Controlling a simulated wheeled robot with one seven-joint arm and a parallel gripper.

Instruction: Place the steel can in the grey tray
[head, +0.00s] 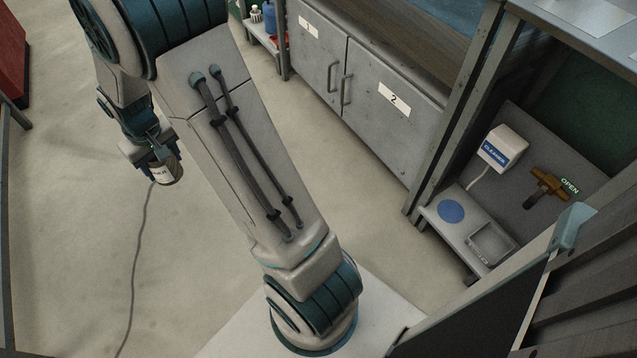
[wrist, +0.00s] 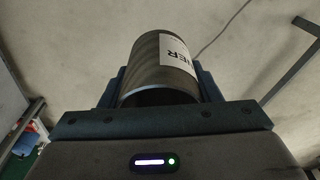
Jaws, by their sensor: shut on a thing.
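The steel can (head: 167,173), with a white label, is held between the fingers of my gripper (head: 160,165) at the left of the head view, above open floor. In the wrist view the can (wrist: 147,72) sits between the two fingers of my gripper (wrist: 160,88), with part of its label lettering showing. The grey tray (head: 490,243) is on a low shelf at the right of the head view, far from my gripper. It looks empty. The tray does not show in the wrist view.
A blue disc (head: 451,211) lies on the shelf left of the tray. A white cleaner box (head: 500,149) and an orange valve handle (head: 549,182) are on the panel behind. Grey cabinets (head: 370,95) and a dark post (head: 458,115) border the shelf. A cable (head: 137,265) runs over the floor.

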